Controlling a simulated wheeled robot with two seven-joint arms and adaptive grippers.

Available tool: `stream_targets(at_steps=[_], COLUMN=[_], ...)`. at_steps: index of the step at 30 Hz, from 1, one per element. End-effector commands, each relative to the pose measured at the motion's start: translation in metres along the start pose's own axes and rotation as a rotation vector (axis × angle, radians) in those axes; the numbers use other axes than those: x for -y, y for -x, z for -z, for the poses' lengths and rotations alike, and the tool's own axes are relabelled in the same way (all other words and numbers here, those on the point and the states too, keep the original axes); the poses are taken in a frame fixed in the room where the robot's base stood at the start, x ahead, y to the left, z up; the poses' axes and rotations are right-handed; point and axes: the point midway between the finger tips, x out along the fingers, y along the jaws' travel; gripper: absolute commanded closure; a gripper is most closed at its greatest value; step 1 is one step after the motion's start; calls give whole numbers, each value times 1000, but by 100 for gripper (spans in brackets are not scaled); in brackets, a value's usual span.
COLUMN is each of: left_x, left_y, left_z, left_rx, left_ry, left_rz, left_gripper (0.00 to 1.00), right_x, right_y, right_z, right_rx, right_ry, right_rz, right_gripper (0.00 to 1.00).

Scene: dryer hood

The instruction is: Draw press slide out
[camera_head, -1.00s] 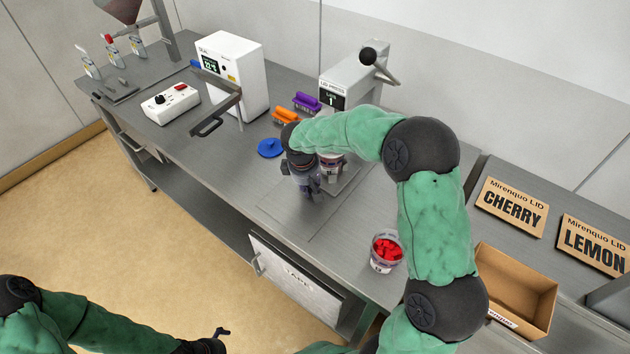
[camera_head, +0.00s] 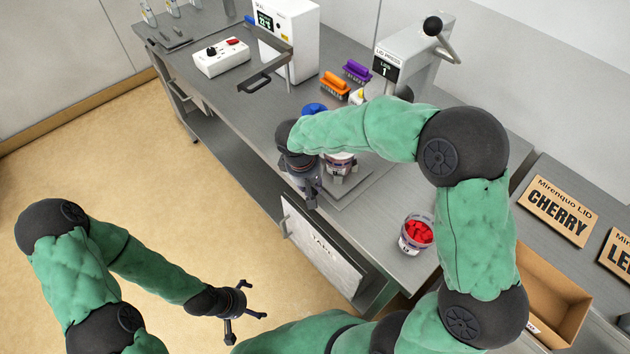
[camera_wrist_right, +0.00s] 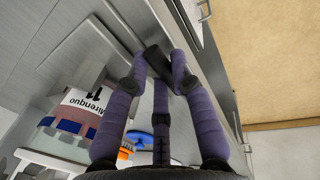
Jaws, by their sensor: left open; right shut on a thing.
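The grey lid press (camera_head: 418,55) stands at the back of the bench, with a ball-ended lever on top. Its slide (camera_head: 376,172) is a flat plate lying out in front of the press, and it also shows in the right wrist view (camera_wrist_right: 78,48). A labelled cup (camera_head: 340,165) stands upright on the slide, partly hidden by my right arm; it also shows in the wrist view (camera_wrist_right: 85,112). My right gripper (camera_head: 312,200) is at the bench's front edge, shut on a dark handle (camera_wrist_right: 158,62). My left gripper (camera_head: 246,314) is open and empty, low over the floor.
A cup of red pieces (camera_head: 415,234) stands to the right on the bench. The white sealer (camera_head: 290,35) and an open cardboard box (camera_head: 545,290) flank the area.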

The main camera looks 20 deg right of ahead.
Motion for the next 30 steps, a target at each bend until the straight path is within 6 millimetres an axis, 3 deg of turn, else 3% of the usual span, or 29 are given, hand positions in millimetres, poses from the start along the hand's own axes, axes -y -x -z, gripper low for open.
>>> stream_targets(at_steps=[1, 8, 9, 11, 26, 30], left_x=[0, 0, 0, 0, 0, 0], left_y=[0, 0, 0, 0, 0, 0], left_z=[0, 0, 0, 0, 0, 0], left_rx=[0, 0, 0, 0, 0, 0], left_ry=[0, 0, 0, 0, 0, 0], left_rz=[0, 0, 0, 0, 0, 0], left_gripper=[0, 0, 0, 0, 0, 0], right_x=[5, 6, 6, 6, 3, 2], right_y=[-5, -6, -6, -6, -1, 11], right_z=[-8, -8, -8, -8, -4, -2], right_rx=[27, 28, 29, 28, 12, 7], right_ry=[2, 3, 3, 4, 3, 2], right_rz=[7, 8, 8, 8, 4, 3], right_gripper=[100, 100, 65, 52, 52, 52])
